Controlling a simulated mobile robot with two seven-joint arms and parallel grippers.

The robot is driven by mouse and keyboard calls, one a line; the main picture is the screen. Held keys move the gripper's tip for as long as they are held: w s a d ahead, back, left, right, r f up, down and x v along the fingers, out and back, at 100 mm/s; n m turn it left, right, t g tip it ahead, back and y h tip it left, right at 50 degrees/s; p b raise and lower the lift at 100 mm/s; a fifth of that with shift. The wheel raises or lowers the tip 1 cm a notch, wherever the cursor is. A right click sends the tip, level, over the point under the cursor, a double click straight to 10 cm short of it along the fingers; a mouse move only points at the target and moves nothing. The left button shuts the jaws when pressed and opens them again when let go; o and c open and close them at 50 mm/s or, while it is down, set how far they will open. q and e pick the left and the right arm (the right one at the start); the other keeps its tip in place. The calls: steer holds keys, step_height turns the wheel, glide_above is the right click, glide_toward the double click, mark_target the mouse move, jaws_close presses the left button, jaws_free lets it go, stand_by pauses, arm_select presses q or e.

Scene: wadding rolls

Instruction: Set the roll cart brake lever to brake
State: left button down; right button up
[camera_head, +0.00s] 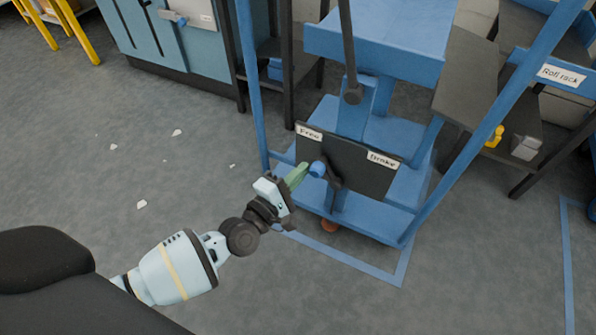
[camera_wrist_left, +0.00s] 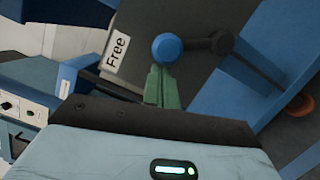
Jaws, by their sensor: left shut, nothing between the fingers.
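The brake lever (camera_head: 331,177) is a dark arm with a blue round knob (camera_head: 317,169), mounted on a dark plate (camera_head: 348,160) low on the blue roll cart (camera_head: 375,40). The plate has a "Free" label (camera_head: 309,133) at left and a "Brake" label (camera_head: 383,160) at right. The knob is on the left, toward the "Free" side. My left gripper (camera_head: 298,175) has its green fingers shut and empty, with the tips right beside the knob. In the left wrist view the fingertips (camera_wrist_left: 160,75) lie just below the blue knob (camera_wrist_left: 166,47); I cannot tell whether they touch. My right gripper is out of view.
A blue cabinet (camera_head: 180,50) stands at the back left. A roll rack with a "Roll rack" label (camera_head: 561,75) is at the right. Blue tape (camera_head: 345,265) marks the floor around the cart. White scraps lie on the open floor at left.

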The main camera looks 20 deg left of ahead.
arm_select(q)
steer(key=shift+d+r+p, duration=0.15)
steer(key=shift+r+p, duration=0.1)
steer(key=shift+p, duration=0.1)
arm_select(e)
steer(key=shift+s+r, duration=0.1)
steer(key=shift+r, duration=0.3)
